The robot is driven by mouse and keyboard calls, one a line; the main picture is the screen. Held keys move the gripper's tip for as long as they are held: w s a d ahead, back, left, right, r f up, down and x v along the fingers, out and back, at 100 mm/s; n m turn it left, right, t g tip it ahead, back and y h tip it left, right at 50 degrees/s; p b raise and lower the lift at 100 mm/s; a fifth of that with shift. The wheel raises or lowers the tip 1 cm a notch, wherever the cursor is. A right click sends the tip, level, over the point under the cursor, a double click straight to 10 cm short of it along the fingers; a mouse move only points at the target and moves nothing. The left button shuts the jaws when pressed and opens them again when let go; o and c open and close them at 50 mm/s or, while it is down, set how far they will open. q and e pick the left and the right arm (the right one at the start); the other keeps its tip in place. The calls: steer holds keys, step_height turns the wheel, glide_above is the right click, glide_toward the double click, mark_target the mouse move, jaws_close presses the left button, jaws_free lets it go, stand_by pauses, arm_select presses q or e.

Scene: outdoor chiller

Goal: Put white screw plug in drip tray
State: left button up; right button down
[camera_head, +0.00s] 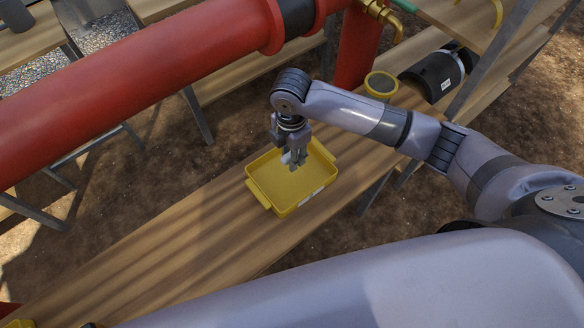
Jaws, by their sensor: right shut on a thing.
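The yellow drip tray (262,187) sits on a wooden plank table in the middle of the view. My right gripper (294,164) points down over the tray's far half. It is shut on a small white thing (286,158), likely the white screw plug, mostly hidden by the fingers. I cannot tell how far above the tray floor it is. My left gripper does not show.
A thick red pipe (130,75) runs across the upper left, beyond the table.

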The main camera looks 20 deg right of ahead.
step_height(320, 180, down, 4)
step_height(320, 180, down, 4)
steer(key=shift+r, duration=0.25)
steer(key=shift+f, duration=0.2)
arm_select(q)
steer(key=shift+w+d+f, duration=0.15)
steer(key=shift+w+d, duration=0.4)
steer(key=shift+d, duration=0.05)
arm_select(e)
steer(key=c, duration=1.2)
jaws_free()
steer(key=shift+f, duration=0.1)
steer(key=shift+c, duration=0.2)
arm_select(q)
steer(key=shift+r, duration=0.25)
arm_select(e)
step_height(320, 180, up, 12)
steer(key=shift+r, duration=0.15)
